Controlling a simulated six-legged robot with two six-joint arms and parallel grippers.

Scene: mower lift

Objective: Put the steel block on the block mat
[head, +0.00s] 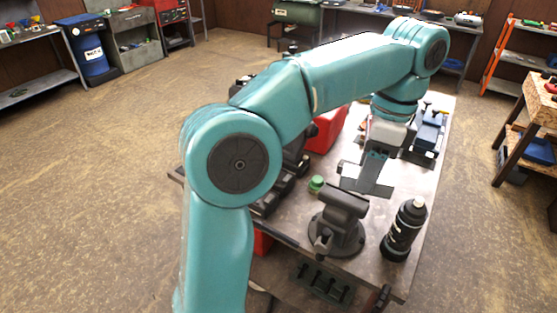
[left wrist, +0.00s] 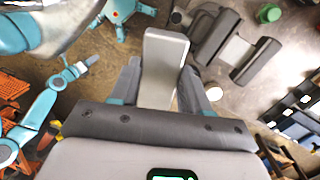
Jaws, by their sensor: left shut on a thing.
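My left gripper (head: 375,164) hangs over the workbench, pointing down, beyond the vise. In the left wrist view, the steel block (left wrist: 164,65) stands out between my left gripper's two grey fingers (left wrist: 158,88), which are shut on it. It is a plain light grey block with a flat end. In the head view I cannot clearly separate the block from the gripper. I cannot pick out the block mat for certain in either view. The height of the block above the bench is not clear. My right gripper does not show.
A dark vise (head: 342,217) stands at the bench's near side, with a black bottle (head: 404,230) to its right and a green cap-like thing (head: 316,183) to its left. The vise also shows in the left wrist view (left wrist: 256,62). Blue-topped gear (head: 429,134) sits at the right.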

